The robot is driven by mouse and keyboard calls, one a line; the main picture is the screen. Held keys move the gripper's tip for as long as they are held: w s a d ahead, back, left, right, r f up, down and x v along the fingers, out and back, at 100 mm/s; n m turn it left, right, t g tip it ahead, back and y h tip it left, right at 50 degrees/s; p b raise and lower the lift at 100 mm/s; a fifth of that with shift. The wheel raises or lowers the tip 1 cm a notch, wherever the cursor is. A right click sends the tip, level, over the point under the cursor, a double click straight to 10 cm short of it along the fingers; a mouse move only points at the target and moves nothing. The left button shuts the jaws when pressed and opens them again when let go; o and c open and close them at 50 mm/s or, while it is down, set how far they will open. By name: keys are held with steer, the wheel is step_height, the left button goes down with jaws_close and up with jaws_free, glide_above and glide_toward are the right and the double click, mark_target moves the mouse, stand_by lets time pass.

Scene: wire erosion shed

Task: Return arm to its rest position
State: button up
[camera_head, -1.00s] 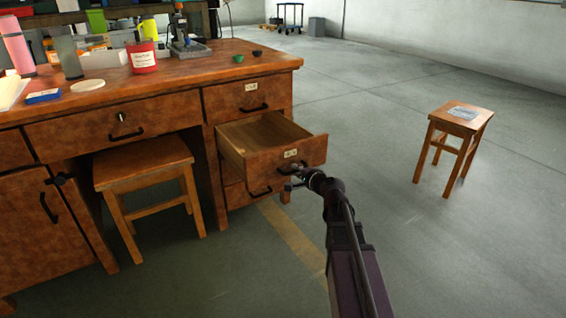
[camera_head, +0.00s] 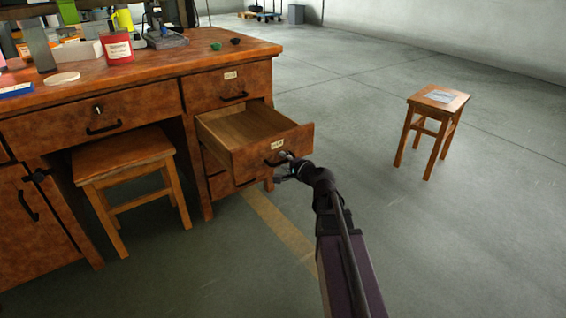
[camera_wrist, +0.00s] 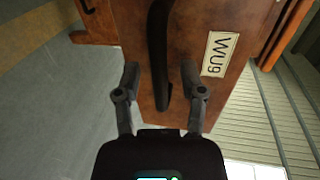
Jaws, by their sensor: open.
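My gripper (camera_head: 286,170) is at the front of the pulled-out drawer (camera_head: 255,153) of the wooden desk, at its black handle (camera_head: 277,161). In the wrist view my gripper (camera_wrist: 160,72) has its two fingers spread apart. The black handle (camera_wrist: 157,55) runs between them in the picture; whether either finger touches it I cannot tell. A label reading "WU9" (camera_wrist: 220,54) is on the drawer front. The drawer stands open and looks empty where I see inside. My arm reaches up from the bottom of the head view.
The desk (camera_head: 232,50) carries a red jar (camera_head: 117,47), a microscope-like device (camera_head: 162,30) and small bowls. A stool (camera_head: 125,152) stands under the desk. Another stool (camera_head: 438,98) with a grey sheet stands to the right. Floor between desk and right stool is open.

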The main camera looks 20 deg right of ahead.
steer(key=shift+s+a+r+n+p, duration=0.2)
steer(key=shift+a+n+p, duration=0.1)
steer(key=shift+a+p, duration=0.15)
steer(key=s+a+r+n+g+p, duration=0.2)
steer(key=s+a+n+g+p, duration=0.65)
steer(key=s+a+p, duration=0.2)
steer(key=s+d+r+n+g+h+p, duration=0.1)
steer(key=s+r+n+g+h+p, duration=0.15)
steer(key=s+p, duration=0.35)
steer(key=s+d+r+n+g+h+p, duration=0.1)
steer(key=s+r+n+g+h+p, duration=0.1)
steer(key=s+r+n+g+p, duration=0.25)
step_height(320, 180, up, 35)
steer(key=s+m+p, duration=0.1)
steer(key=p, duration=3.6)
steer(key=shift+s+a+r+m+t, duration=0.15)
steer(key=shift+a+m+t, duration=0.05)
steer(key=shift+m+t, duration=0.15)
